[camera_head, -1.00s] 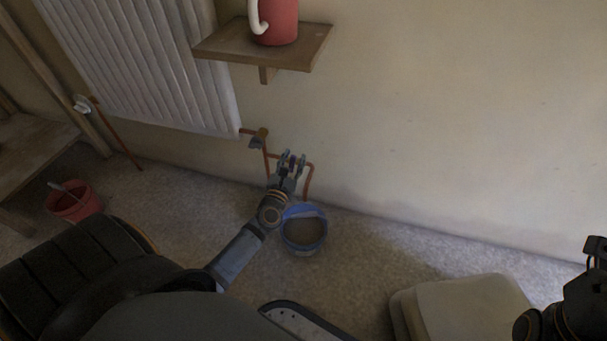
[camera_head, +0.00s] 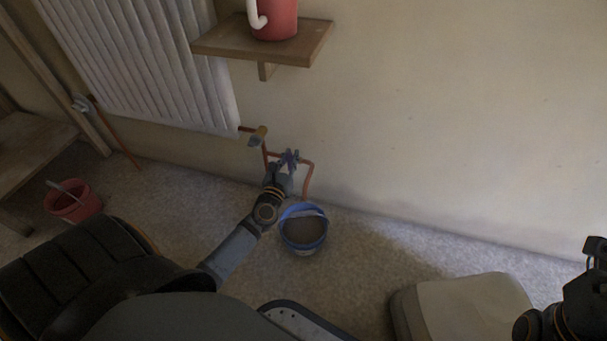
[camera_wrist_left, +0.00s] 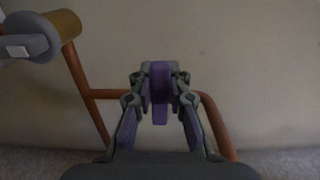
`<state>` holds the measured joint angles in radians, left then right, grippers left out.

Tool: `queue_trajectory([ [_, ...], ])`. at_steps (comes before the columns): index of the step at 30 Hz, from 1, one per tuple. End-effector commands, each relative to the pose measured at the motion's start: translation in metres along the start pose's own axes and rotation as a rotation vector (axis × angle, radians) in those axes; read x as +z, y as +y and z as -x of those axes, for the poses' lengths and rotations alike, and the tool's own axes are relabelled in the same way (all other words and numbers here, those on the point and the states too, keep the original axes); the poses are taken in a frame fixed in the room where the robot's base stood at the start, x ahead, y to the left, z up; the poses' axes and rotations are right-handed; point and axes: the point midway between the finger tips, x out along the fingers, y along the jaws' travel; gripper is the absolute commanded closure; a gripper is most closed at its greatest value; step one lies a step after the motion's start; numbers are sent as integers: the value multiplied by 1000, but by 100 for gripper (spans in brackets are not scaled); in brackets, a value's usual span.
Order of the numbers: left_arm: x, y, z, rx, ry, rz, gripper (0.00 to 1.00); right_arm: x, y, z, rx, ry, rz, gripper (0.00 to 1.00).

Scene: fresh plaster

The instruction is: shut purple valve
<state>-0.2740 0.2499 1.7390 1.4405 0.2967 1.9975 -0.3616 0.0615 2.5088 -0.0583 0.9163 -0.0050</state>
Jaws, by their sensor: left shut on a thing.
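The purple valve (camera_wrist_left: 160,108) is on the copper pipe loop low on the wall below the radiator. In the left wrist view its purple handle stands upright between my left gripper's fingers (camera_wrist_left: 159,85), which are shut on it. In the head view the left gripper (camera_head: 287,164) covers most of the valve, and a little purple (camera_head: 291,157) shows between the fingers. My right gripper (camera_head: 598,248) is only partly seen at the right edge, and its jaw opening cannot be made out.
A brass fitting with a grey handle (camera_head: 256,138) sits on the pipe left of the valve. A blue bucket (camera_head: 304,247) stands on the floor just below the left arm. A wooden shelf (camera_head: 222,46) with a red jug (camera_head: 277,22) is above. A red bucket (camera_head: 77,211) stands at left.

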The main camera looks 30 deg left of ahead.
Motion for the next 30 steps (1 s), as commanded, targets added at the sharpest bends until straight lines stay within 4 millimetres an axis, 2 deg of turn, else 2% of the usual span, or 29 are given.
queue_trajectory([
  [1,1,1,0,3,-1,1,83,0,0,-1,0,0,0,62],
  [6,0,1,0,3,0,0,62,0,0,-1,0,1,0,62],
  [15,0,0,3,2,1,-2,62,0,0,-1,0,1,0,62],
  [30,-2,0,72,1,2,-3,62,0,-1,10,0,3,0,62],
])
